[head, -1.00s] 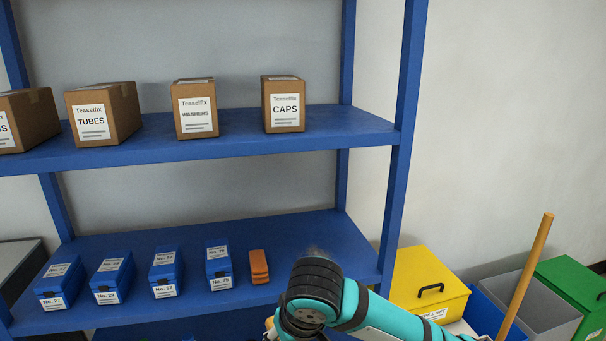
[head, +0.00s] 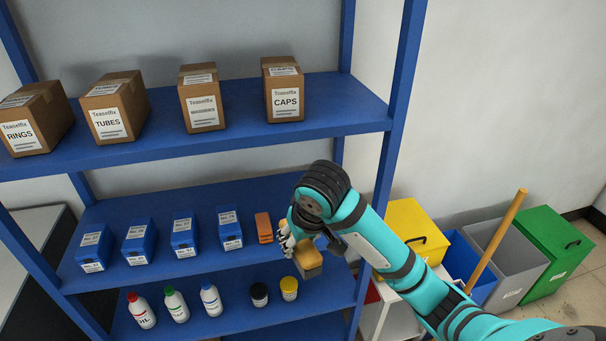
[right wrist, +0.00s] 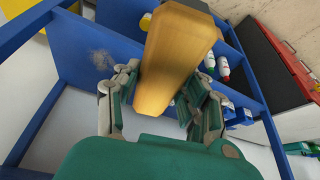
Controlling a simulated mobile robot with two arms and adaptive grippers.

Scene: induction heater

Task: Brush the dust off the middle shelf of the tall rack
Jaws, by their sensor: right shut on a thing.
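The middle shelf (head: 160,222) of the blue rack holds several small blue boxes (head: 183,236) and an orange item (head: 264,228). My right gripper (head: 290,242) is at the shelf's right part, shut on a brush with a wooden body (head: 308,260). In the right wrist view the brush (right wrist: 170,60) stands between the fingers of my gripper (right wrist: 160,95); its bristles are not clearly seen. A grey dust patch (right wrist: 102,62) shows on a blue shelf surface there, left of the brush and apart from it in the picture. My left gripper is out of view.
The upper shelf (head: 220,128) holds cardboard boxes (head: 106,105). The lower shelf holds bottles (head: 176,306) and two small jars (head: 289,289). A blue upright (head: 392,150) stands close to my right arm. Yellow, grey and green bins (head: 548,250) stand right of the rack.

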